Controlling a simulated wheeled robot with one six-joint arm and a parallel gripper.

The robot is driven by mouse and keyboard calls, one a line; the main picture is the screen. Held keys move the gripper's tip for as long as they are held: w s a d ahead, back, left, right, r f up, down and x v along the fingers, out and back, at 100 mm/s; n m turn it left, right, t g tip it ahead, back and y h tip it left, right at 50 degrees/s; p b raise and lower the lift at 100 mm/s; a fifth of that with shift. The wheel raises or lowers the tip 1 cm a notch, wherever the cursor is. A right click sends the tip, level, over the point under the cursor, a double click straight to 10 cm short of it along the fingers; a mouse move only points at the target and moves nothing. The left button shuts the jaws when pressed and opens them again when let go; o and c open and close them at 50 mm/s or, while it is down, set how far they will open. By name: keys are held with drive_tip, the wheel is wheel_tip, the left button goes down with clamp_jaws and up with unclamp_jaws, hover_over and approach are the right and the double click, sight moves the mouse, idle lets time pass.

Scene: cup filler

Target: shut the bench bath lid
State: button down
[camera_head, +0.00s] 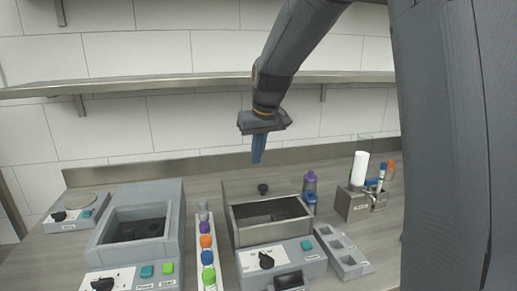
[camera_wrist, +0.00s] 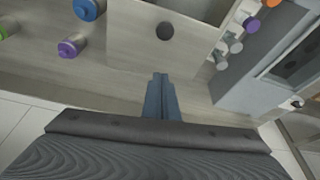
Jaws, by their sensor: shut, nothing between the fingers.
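The bench bath (camera_head: 280,223) is the grey box in the middle of the bench in the head view, with an open basin and a dial on its front. Its lid (camera_head: 238,188) stands raised at the back edge of the basin, with a round black knob (camera_head: 263,189) on it. In the wrist view the lid (camera_wrist: 130,35) is a pale panel with the knob (camera_wrist: 165,31) on its face. My gripper (camera_head: 258,162) is shut and empty, pointing down above the raised lid. Its fingers (camera_wrist: 160,78) show just below the lid's edge in the wrist view, apart from the knob.
A larger open grey device (camera_head: 175,225) stands left, with a rack of coloured caps (camera_head: 207,262) between. Purple (camera_head: 310,182) and blue bottles, a grey tray (camera_head: 343,252) and a pen holder (camera_head: 352,205) stand right. A shelf (camera_head: 180,85) runs along the wall.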

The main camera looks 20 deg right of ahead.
drive_tip(key=p, duration=0.1)
hover_over(255, 185)
wheel_tip(255, 185, down, 5)
drive_tip(key=shift+s+a, duration=0.1)
drive_tip(key=shift+s, duration=0.05)
drive_tip(key=s, duration=0.1)
drive_tip(key=s+p, duration=0.1)
drive_tip(key=s, duration=0.1)
drive_tip(key=shift+s+d+f, duration=0.2)
drive_tip(key=shift+d+f, duration=0.1)
drive_tip(key=shift+f, duration=0.1)
drive_tip(key=shift+s, duration=0.2)
drive_tip(key=shift+s, duration=0.1)
